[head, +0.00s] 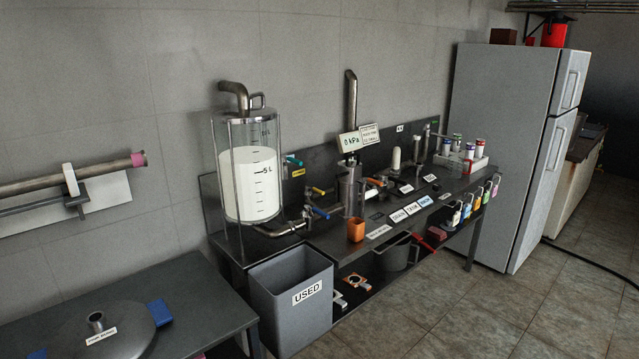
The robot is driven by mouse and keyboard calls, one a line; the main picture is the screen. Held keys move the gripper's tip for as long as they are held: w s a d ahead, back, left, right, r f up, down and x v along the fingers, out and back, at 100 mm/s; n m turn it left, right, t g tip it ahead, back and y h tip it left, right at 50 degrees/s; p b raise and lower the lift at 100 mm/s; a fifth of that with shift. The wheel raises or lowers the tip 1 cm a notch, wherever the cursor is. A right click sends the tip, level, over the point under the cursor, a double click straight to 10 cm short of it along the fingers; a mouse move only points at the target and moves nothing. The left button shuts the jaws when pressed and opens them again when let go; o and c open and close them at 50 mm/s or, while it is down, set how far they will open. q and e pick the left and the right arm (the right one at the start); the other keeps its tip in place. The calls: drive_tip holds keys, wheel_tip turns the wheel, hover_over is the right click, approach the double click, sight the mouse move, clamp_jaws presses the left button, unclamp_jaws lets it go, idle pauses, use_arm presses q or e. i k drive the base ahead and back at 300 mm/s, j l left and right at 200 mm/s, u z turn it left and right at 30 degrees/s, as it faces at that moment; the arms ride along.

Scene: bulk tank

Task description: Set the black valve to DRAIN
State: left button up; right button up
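The dark steel bench (330,238) along the wall carries a clear tank (249,180) of white liquid and pipework with small coloured valve handles: teal (293,161), yellow (318,191), blue (321,213) and orange (375,182). White and blue label plates sit along the bench's front edge; the left one (398,216) seems to read DRAIN, but the print is small. A black valve handle cannot be clearly picked out among the dark fittings behind these plates, and its setting cannot be read. Neither of my grippers is in view.
A grey bin (291,299) marked USED stands in front of the bench's left end. A low dark table (190,290) with a round metal lid (105,331) is at lower left. A tall grey fridge (500,130) stands beyond the bench. The tiled floor (500,315) at right is clear.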

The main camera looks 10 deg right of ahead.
sight(397, 181)
drive_tip(key=i+l+z, duration=0.1)
drive_tip(key=i+z, duration=0.25)
drive_tip(key=z, duration=0.15)
drive_tip(key=i+z, duration=0.5)
drive_tip(key=i, duration=0.55)
drive_tip(key=i+l+u, duration=0.3)
drive_tip(key=i, duration=0.15)
drive_tip(key=i+l+u, duration=0.3)
drive_tip(key=i, duration=0.15)
